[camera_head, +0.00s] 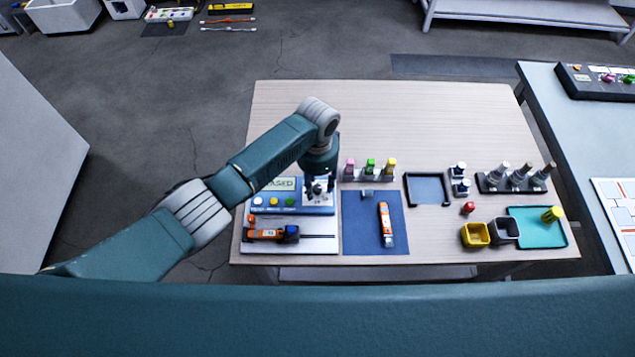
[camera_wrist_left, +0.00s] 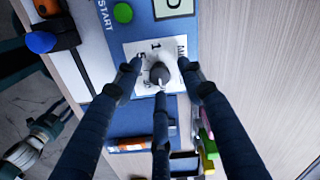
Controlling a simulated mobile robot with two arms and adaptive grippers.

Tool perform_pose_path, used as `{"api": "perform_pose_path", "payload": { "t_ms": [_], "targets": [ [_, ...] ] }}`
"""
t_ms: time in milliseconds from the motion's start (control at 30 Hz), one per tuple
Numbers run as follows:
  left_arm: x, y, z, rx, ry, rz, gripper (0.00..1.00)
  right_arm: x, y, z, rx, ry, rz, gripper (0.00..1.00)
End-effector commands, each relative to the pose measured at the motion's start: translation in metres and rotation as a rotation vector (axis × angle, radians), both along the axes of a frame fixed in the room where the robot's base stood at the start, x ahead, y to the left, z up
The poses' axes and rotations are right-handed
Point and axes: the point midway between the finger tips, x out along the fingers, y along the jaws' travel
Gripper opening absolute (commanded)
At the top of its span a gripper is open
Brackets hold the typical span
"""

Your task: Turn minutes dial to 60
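The minutes dial (camera_wrist_left: 159,73) is a small grey knob on a white plate with partly visible "MIN" lettering and numbers, in the left wrist view. The plate is on the right part of a blue control panel (camera_head: 262,210) at the table's left. My left gripper (camera_head: 318,187) points down over the dial. In the left wrist view my left gripper (camera_wrist_left: 160,76) has its dark fingers spread around the knob, with gaps visible at the sides. The dial's exact setting cannot be read. My right gripper is not in view.
The panel has buttons and a display (camera_head: 283,184). An orange device (camera_head: 268,234) lies in front of it. A blue mat (camera_head: 355,230) with an orange-and-white tube (camera_head: 386,225) is to the right. Colored bottles (camera_head: 370,166) stand behind. The table's back is clear.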

Motion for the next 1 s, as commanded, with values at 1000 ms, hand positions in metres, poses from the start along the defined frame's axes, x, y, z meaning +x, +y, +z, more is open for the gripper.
{"api": "perform_pose_path", "payload": {
  "t_ms": [1000],
  "targets": [
    [0.0, 0.0, 0.12, 0.0, -0.001, 0.001, 0.4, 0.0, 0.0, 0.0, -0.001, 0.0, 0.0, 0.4]
  ]
}}
